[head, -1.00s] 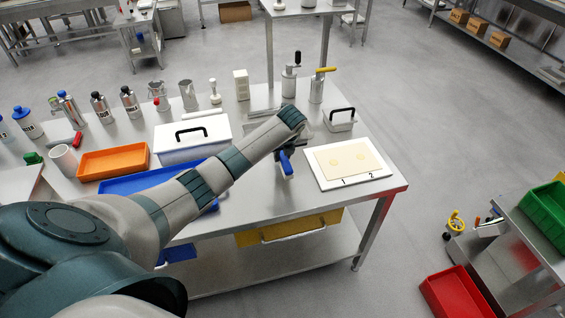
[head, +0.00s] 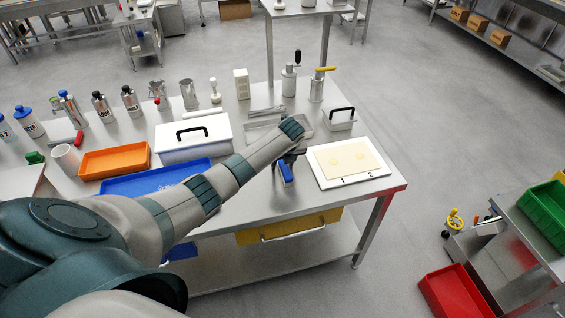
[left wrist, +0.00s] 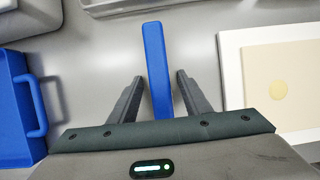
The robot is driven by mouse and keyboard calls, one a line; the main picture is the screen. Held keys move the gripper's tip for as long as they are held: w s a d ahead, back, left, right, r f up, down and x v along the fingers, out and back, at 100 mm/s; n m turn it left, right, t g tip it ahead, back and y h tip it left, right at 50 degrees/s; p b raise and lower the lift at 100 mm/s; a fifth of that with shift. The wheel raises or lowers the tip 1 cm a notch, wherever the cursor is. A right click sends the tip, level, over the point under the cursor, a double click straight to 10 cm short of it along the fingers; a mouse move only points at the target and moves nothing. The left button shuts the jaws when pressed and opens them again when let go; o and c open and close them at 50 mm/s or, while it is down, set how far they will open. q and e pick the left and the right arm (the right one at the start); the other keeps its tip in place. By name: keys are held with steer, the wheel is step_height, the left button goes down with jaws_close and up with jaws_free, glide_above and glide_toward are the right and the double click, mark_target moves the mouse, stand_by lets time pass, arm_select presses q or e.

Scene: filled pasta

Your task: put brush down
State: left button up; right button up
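The brush (head: 287,174) has a blue handle and appears to rest on the steel table, left of the white board with the dough sheet. In the left wrist view its blue handle (left wrist: 155,60) runs between the two dark fingers of my left gripper (left wrist: 160,76). A gap shows on each side of the handle, so the gripper is open around it and not clamped. In the head view my left gripper (head: 287,157) is partly hidden by its own wrist. My right gripper is not in view.
The white board (head: 377,180) with the dough sheet (head: 350,158) lies right of the brush. A blue tray (head: 127,186), an orange tray (head: 100,165) and a lidded white box (head: 192,147) stand to the left. A lidded metal container (head: 341,121) stands behind the board.

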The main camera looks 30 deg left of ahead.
arm_select(q)
steer(key=shift+r, duration=0.2)
steer(key=shift+s+d+r, duration=0.15)
steer(key=shift+d+r, duration=0.05)
steer(key=shift+r, duration=0.35)
steer(key=b+v, duration=0.1)
steer(key=v, duration=0.9)
steer(key=shift+s+r+b, duration=0.2)
steer(key=shift+r+b, duration=0.05)
steer(key=shift+b, duration=0.1)
steer(key=shift+d, duration=0.1)
